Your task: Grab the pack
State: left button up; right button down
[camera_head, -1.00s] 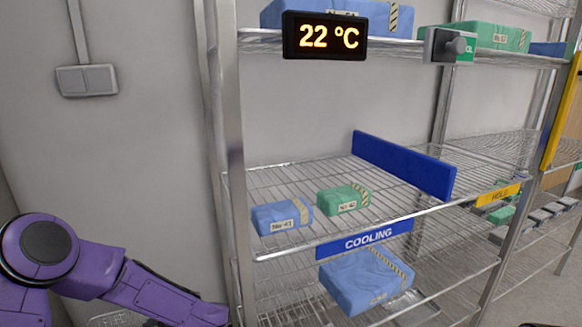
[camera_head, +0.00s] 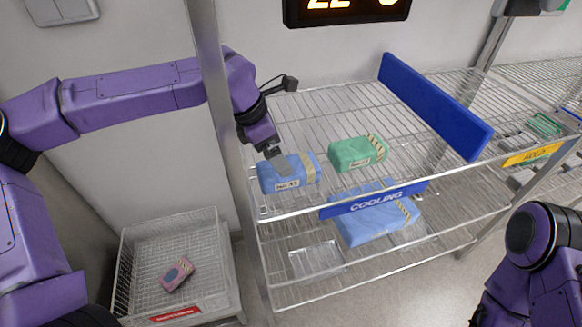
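A small blue pack (camera_head: 300,172) with a white label, apparently "No 41", and a striped band lies at the left front of the wire shelf marked "COOLING" (camera_head: 375,203). A green pack (camera_head: 358,152) of similar size lies to its right. My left gripper (camera_head: 277,163) points down at the blue pack's left part, and a grey finger overlaps its top. The fingers' gap is hidden, so I cannot tell whether they grip it. My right arm shows at the lower right, but its gripper is out of view.
A metal post (camera_head: 208,90) stands close to my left arm. A blue divider (camera_head: 436,106) stands on the shelf right of the packs. A larger blue pack (camera_head: 378,222) lies on a level below. A wire basket (camera_head: 138,262) at the lower left holds a pink pack (camera_head: 177,274).

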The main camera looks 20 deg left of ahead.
pick_arm(q)
jog(key=x, duration=0.2)
jog(key=p+x, duration=0.1)
jog(key=x, duration=0.2)
jog(key=shift+d, duration=0.25)
jog(key=shift+w+d+f, duration=0.1)
jog(key=shift+d+f, duration=0.05)
jog(key=shift+f, duration=0.2)
jog(key=c, duration=1.1)
